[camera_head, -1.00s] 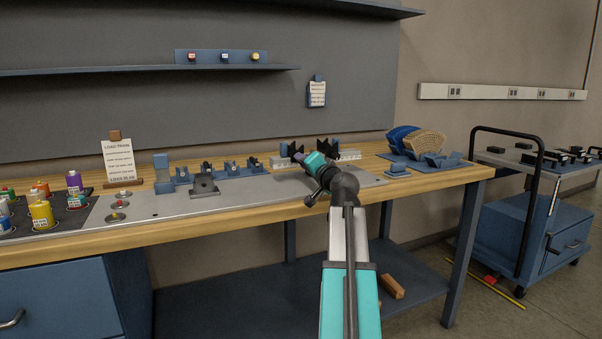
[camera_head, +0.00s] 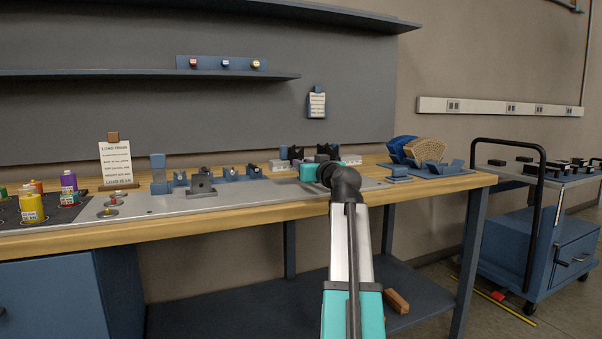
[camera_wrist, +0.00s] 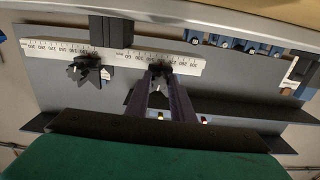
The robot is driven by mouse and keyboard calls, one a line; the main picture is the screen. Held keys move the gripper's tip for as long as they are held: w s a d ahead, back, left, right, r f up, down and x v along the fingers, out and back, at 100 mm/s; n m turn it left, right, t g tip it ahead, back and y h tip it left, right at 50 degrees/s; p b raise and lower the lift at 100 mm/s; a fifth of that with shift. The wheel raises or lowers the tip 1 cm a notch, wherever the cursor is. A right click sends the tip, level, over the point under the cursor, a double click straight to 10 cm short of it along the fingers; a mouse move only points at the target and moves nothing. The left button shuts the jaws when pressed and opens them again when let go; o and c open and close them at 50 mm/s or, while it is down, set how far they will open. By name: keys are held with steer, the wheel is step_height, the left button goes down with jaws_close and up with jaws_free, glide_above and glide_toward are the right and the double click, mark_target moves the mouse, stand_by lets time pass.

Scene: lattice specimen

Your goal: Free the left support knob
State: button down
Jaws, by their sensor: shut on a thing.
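Two dark lobed support knobs stand by a white ruler scale at the back of the bench. In the wrist view, which looks upside down, one knob (camera_wrist: 160,71) is at the centre and the other knob (camera_wrist: 86,70) is at left. In the head view they are the left knob (camera_head: 296,152) and the right knob (camera_head: 325,151). My gripper (camera_wrist: 160,80) has its two dark fingers around the left knob and is shut on it. The fingers cover part of this knob.
Small blue holders (camera_head: 229,173) stand left of the scale on the metal plate (camera_head: 170,204). A blue rack with a tan curved piece (camera_head: 426,149) is at right. A sign (camera_head: 116,163) and coloured cans (camera_head: 32,207) are at left. The wall shelf (camera_head: 150,73) hangs above.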

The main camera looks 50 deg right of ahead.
steer(key=shift+n+b, duration=0.65)
steer(key=shift+n, duration=0.55)
steer(key=c, duration=1.5)
jaws_free()
steer(key=shift+c, duration=0.2)
steer(key=shift+s, duration=0.1)
steer(key=p+v, duration=0.4)
steer(key=v, duration=0.9)
steer(key=shift+s, duration=0.3)
steer(key=shift+a, duration=0.1)
